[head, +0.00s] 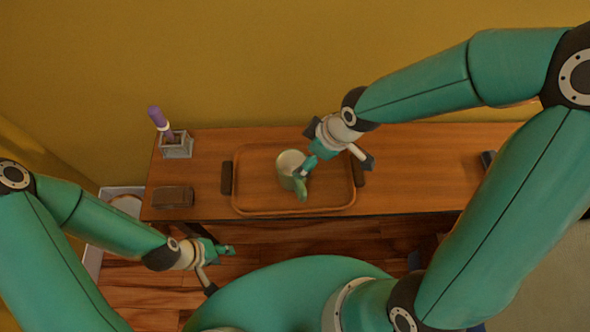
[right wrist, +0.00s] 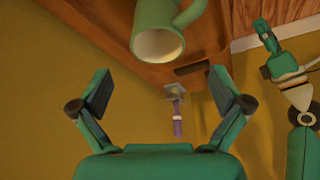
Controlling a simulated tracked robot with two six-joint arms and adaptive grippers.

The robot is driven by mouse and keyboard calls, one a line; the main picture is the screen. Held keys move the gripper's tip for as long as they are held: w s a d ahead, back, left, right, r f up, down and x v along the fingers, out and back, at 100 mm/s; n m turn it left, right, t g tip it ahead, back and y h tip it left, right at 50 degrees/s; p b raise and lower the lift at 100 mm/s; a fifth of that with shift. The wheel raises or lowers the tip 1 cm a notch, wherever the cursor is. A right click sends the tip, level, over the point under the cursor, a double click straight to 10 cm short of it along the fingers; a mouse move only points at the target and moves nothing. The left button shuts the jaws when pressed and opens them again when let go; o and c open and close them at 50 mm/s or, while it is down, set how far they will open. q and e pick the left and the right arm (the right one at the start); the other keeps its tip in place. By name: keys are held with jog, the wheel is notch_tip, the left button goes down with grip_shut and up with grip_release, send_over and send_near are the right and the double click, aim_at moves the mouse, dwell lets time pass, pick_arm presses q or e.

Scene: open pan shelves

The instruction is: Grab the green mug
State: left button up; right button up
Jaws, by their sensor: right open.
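The green mug (head: 288,161) has a pale inside and stands on a wooden tray (head: 250,205). Its handle points toward the front of the tray. My right gripper (head: 336,164) is open and empty, just right of the mug, and one finger overlaps it in the head view. In the right wrist view the mug (right wrist: 158,42) lies ahead of the open fingers (right wrist: 160,80), not between them. I cannot tell if anything touches. My left gripper (head: 220,270) is low in front of the table, apart from the mug, and looks open and empty.
The tray sits on a wooden table (head: 420,180). A square holder (head: 177,147) with a purple-topped item (head: 156,115) and a dark brown block (head: 173,197) stand left of the tray. A dark object (head: 487,158) is at the right.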

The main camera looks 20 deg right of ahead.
aim_at(294, 164)
jog(key=b+x, duration=0.2)
jog(key=x, duration=0.4)
jog(key=shift+w+a+f, duration=0.15)
jog(key=shift+a+f, duration=0.05)
jog(key=shift+a, duration=0.05)
jog(key=b+x, duration=0.3)
jog(key=x, duration=0.2)
jog(key=shift+w+d+f, duration=0.15)
jog(key=shift+c, duration=0.2)
jog(key=c, duration=1.3)
